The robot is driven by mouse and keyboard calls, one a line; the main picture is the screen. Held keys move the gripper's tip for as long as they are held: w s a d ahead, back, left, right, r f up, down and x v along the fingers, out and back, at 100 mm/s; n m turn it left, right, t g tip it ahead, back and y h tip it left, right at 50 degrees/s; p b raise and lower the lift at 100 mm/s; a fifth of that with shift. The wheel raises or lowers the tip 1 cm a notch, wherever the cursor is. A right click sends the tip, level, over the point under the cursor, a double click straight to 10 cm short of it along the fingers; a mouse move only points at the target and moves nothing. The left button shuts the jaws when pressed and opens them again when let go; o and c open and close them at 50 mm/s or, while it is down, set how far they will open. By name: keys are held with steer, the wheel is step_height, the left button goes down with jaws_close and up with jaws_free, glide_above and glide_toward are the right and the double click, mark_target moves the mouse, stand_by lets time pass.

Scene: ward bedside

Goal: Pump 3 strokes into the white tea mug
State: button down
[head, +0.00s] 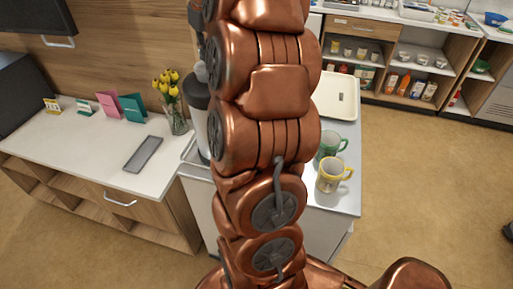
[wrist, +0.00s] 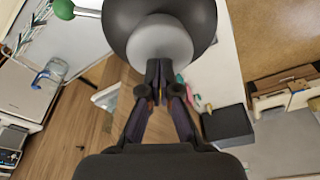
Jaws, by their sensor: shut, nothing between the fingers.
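My gripper (wrist: 158,66) is shut and empty in the wrist view. Its dark fingertips overlap the lower edge of a round light-grey button (wrist: 160,38) on a dark rounded lid (wrist: 205,18). I cannot tell whether they touch it. In the head view a pump pot with a dark top (head: 196,92) stands on the counter, partly hidden behind my arm. A green mug (head: 328,147) and a yellow mug (head: 332,177) stand on the counter right of my arm. No white mug shows; my arm hides the middle of the counter.
A cream tray (head: 336,96) lies behind the mugs. Left of the pump pot are a vase of yellow tulips (head: 178,120), a grey flat tray (head: 143,154) and standing cards (head: 132,107). Shelves (head: 400,70) with goods stand at the back right. Open floor lies to the right.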

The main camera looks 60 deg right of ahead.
steer(key=shift+f+b, duration=0.95)
steer(key=shift+f, duration=0.6)
steer(key=shift+r, duration=0.2)
steer(key=shift+r+p, duration=0.65)
steer(key=shift+r, duration=1.2)
steer(key=shift+f+b, duration=0.35)
steer(key=shift+f, duration=0.1)
steer(key=shift+f, duration=0.4)
